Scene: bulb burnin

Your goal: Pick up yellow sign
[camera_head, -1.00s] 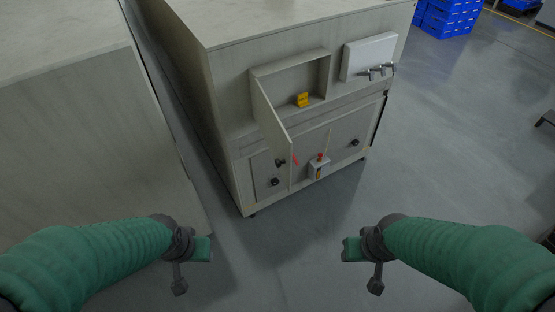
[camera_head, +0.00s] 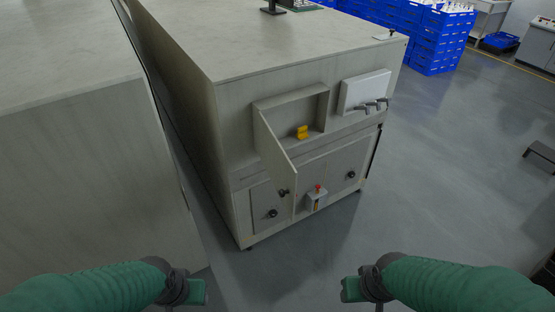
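The yellow sign (camera_head: 302,132) stands small and upright in the open recess (camera_head: 290,108) on the front of the grey cabinet (camera_head: 225,120). The recess's hinged door (camera_head: 273,146) hangs open to the left of the sign. My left gripper (camera_head: 197,292) is at the bottom left and my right gripper (camera_head: 350,290) at the bottom centre-right. Both are well short of the cabinet and away from the sign. Their fingers are small and seen from above, so I cannot tell their opening. I see nothing held in either.
A white panel with grey handles (camera_head: 364,92) is right of the recess. A box with a red button (camera_head: 317,197) sticks out below. Another grey cabinet (camera_head: 85,160) stands at left. Blue crates (camera_head: 440,40) are stacked behind right.

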